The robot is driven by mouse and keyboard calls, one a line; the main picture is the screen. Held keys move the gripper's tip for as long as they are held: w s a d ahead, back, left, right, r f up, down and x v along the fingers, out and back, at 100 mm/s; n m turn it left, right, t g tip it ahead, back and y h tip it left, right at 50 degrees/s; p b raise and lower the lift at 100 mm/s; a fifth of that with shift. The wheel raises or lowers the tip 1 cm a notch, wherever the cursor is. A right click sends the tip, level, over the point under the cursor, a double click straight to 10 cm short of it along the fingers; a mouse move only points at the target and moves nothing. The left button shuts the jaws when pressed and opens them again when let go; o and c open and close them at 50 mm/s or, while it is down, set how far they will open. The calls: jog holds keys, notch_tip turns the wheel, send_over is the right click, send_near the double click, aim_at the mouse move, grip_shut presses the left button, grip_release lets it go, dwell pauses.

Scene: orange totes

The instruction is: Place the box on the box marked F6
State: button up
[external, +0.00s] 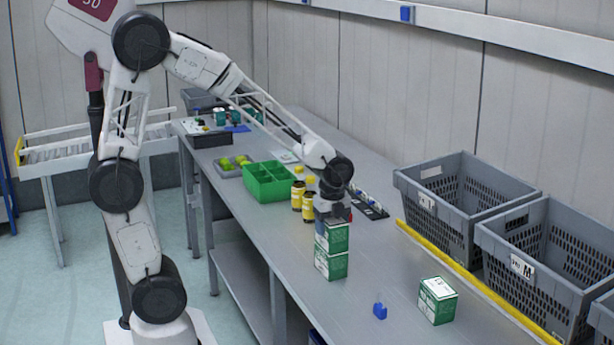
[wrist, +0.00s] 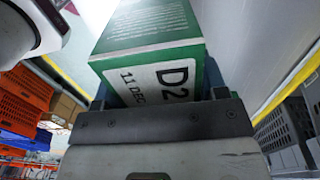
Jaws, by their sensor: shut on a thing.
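My gripper (external: 333,213) points down over the table and is shut on a green and white box (external: 332,238). In the wrist view the held box (wrist: 150,45) has a white label reading "D2" and "11 DEC", between the jaws. A second green box (external: 331,266) stands on the table directly beneath the held one. The two look stacked, but I cannot tell whether they touch. A third green and white box (external: 437,301) stands apart on the table to the right. No F6 marking is readable on either box.
Yellow-black bottles (external: 297,196) and a green divided bin (external: 267,183) stand behind my gripper. Grey crates (external: 470,200) line the right side behind a yellow strip (external: 470,280). The table's front right is mostly clear.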

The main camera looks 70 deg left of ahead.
jog(key=shift+f, duration=0.1)
jog(key=o, duration=1)
notch_tip(320, 180, up, 12)
jog(key=shift+r, duration=0.2)
dwell(0.6)
jog(key=s+n+t, duration=0.2)
jog(key=s+n, duration=1.5)
jog(key=s, duration=0.5)
jog(key=shift+s+a+n+t, duration=0.25)
jog(key=shift+a+n+t, duration=0.05)
jog(key=shift+n, duration=0.1)
jog(key=shift+f, duration=0.1)
